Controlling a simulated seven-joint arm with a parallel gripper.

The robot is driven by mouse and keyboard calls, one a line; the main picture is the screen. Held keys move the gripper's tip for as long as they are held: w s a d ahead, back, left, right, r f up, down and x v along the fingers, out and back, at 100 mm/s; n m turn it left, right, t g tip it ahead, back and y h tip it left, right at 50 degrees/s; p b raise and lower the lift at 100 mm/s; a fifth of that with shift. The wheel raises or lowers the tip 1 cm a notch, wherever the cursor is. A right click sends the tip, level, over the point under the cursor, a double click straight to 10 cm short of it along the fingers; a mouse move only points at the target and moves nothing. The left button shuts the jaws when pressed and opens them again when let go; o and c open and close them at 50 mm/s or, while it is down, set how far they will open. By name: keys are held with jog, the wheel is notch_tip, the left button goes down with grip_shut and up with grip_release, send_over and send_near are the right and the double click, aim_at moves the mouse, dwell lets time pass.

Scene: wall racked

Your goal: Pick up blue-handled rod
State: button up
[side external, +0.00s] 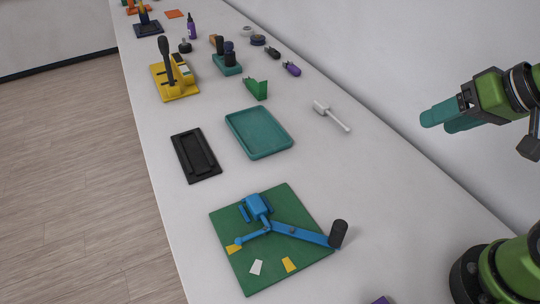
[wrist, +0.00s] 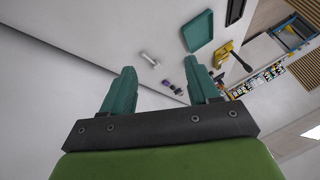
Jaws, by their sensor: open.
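No thing that is clearly a blue-handled rod shows. A blue linkage with a long bar (side external: 300,234) and a black upright cylinder (side external: 338,233) at its end is mounted on a green board (side external: 230,265) in the side view. A small white rod-like tool (side external: 333,117) with a wider head lies on the table beyond it. My gripper (side external: 438,121) is raised at the right, apart from everything on the table. Its teal fingers are spread and empty in the wrist view (wrist: 159,66).
A teal tray (side external: 258,132) and a black tray (side external: 196,155) lie mid-table. A yellow lever device (side external: 176,86), a green bracket (side external: 256,89) and a teal block holder (side external: 228,66) stand farther back. The wall runs along the right. Table right of the teal tray is mostly clear.

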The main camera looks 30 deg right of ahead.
jog(key=o, duration=0.7)
jog(key=shift+c, duration=0.2)
jog(key=m+g+y, duration=0.2)
jog(key=m+y, duration=0.8)
jog(key=m, duration=0.9)
send_near(258, 202)
jog(key=shift+y, duration=0.3)
jog(key=x, duration=0.8)
jog(key=shift+d+f, duration=0.1)
jog(key=shift+f, duration=0.1)
